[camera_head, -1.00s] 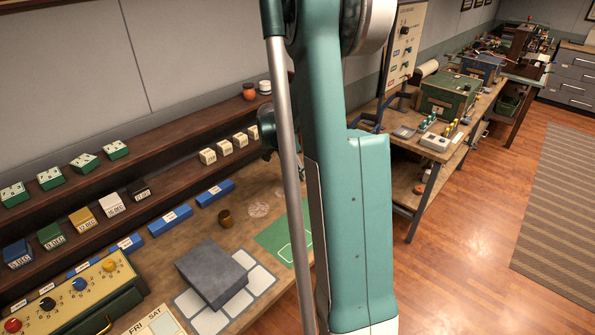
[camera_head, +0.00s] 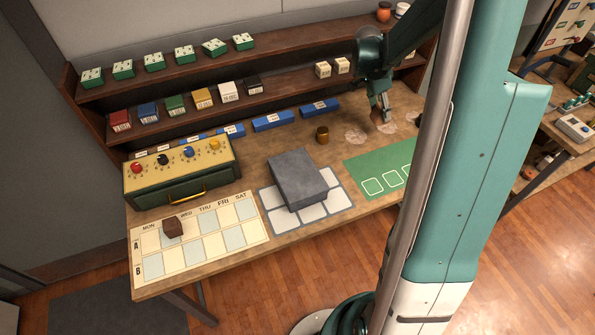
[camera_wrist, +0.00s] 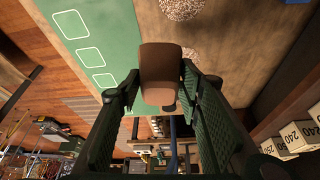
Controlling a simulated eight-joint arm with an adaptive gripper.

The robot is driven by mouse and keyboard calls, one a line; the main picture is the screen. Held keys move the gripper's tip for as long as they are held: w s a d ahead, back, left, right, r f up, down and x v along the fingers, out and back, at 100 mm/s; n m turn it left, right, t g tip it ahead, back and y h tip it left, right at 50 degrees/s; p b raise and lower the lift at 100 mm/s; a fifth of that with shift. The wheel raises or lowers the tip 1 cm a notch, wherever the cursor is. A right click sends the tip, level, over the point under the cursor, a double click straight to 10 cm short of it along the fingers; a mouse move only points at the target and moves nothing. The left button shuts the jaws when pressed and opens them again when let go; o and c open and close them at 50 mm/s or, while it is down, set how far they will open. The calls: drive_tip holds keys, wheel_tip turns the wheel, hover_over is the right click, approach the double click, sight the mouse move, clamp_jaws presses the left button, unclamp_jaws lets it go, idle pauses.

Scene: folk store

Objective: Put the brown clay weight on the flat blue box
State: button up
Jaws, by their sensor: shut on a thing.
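My gripper (camera_head: 385,113) is at the back right of the workbench, above the pale round patches. In the wrist view, my gripper (camera_wrist: 160,88) is shut on a brown clay weight (camera_wrist: 161,65), a rounded block between its fingers. In the head view the weight (camera_head: 377,117) is small and partly hidden by the fingers. A large flat slate-blue box (camera_head: 297,180) lies left of and nearer than my gripper, with a bare top. Smaller bright blue labelled boxes (camera_head: 273,121) stand along the shelf's foot.
The slate box rests on a grey mat with white panels (camera_head: 338,199). A green mat (camera_head: 370,172) lies right of it. A brass cup (camera_head: 322,135) stands behind it. A dark brown cube (camera_head: 172,228) sits on the calendar board (camera_head: 203,240). Shelves (camera_head: 280,85) rise behind.

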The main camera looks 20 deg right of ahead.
drive_tip(key=s+a+r+p, duration=0.1)
drive_tip(key=s+a+r, duration=0.1)
drive_tip(key=a, duration=1)
drive_tip(key=s+a+r+n+p, duration=0.1)
drive_tip(key=s+a+p, duration=0.1)
drive_tip(key=a, duration=1)
drive_tip(key=s+a+r+p, duration=0.1)
drive_tip(key=s+a, duration=0.3)
drive_tip(key=a, duration=0.9)
drive_tip(key=shift+r+n+t+p, duration=0.3)
drive_tip(key=shift+r, duration=0.55)
drive_tip(key=shift+s, duration=0.1)
approach(303, 171)
drive_tip(key=shift+d+r, duration=0.3)
drive_tip(key=shift+d, duration=0.45)
drive_tip(key=shift+f, duration=0.1)
drive_tip(key=shift+f, duration=2)
drive_tip(key=shift+f+b, duration=0.1)
drive_tip(key=shift+b, duration=0.2)
